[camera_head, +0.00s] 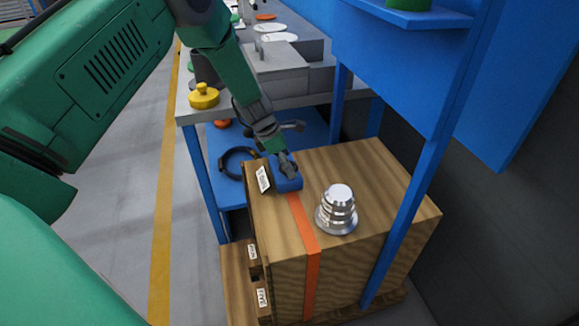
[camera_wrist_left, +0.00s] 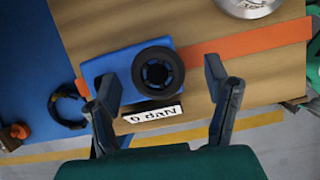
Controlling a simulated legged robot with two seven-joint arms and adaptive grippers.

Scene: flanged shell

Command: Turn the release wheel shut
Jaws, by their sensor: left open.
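The release wheel (camera_wrist_left: 158,73) is a black ring with a blue hub, on a blue block (camera_wrist_left: 105,72) that sits on the wooden crate. In the head view the block (camera_head: 290,185) shows at the crate's far left edge, and the gripper hides the wheel. My left gripper (camera_wrist_left: 160,84) is open, its two fingers apart on either side of the wheel, with gaps showing to both. It also shows from above in the head view (camera_head: 287,164), over the block.
An orange strap (camera_head: 303,235) runs over the wooden crate (camera_head: 385,185). A silver flanged shell (camera_head: 338,210) stands on the crate. A white label (camera_wrist_left: 150,115) reads "0 daN". A blue post (camera_head: 425,160) rises at the right. A bench with a yellow knob (camera_head: 204,97) stands behind.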

